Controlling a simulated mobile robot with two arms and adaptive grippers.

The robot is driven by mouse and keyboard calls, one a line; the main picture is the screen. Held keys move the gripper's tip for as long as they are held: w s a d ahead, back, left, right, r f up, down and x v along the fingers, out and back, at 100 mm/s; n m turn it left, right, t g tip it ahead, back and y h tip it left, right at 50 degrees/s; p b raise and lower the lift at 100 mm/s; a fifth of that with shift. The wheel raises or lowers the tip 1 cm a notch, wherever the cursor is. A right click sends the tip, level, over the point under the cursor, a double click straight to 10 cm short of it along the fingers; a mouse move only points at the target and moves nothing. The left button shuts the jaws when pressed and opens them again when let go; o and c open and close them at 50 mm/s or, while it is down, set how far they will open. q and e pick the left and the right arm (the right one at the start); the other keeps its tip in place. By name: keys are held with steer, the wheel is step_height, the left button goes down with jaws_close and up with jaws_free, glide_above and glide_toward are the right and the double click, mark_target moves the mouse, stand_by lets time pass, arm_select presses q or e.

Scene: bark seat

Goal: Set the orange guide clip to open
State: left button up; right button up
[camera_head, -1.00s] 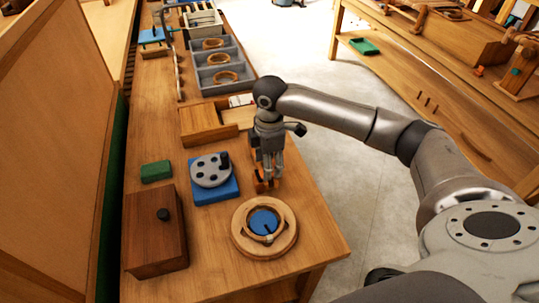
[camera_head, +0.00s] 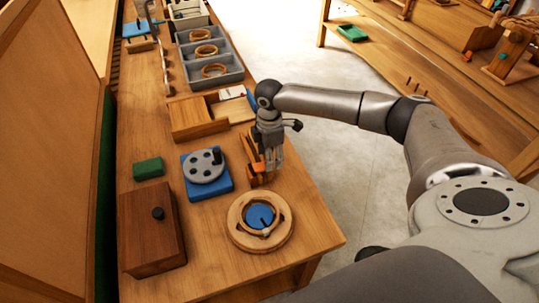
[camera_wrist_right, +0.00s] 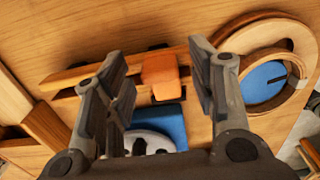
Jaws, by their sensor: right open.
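The orange guide clip (camera_wrist_right: 160,75) is a small block sitting across a wooden rail (camera_wrist_right: 80,75) in the right wrist view. In the head view, the orange clip (camera_head: 256,168) is partly hidden by my right gripper (camera_head: 270,166). My right gripper (camera_wrist_right: 158,60) is open, its fingers apart on either side of the clip, with gaps visible between them and it. Nothing is held. My left gripper is not in view.
A blue base with a grey dial (camera_head: 206,166) lies left of the gripper. A round wooden ring with a blue centre (camera_head: 234,224) is nearer. A dark wooden box (camera_head: 150,240), green block (camera_head: 148,168) and wooden tray (camera_head: 192,118) stand around. The bench's right edge is close.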

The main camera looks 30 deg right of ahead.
steer(key=shift+f, duration=0.4)
steer(key=shift+c, duration=0.4)
jaws_close()
steer(key=shift+d+r, duration=0.1)
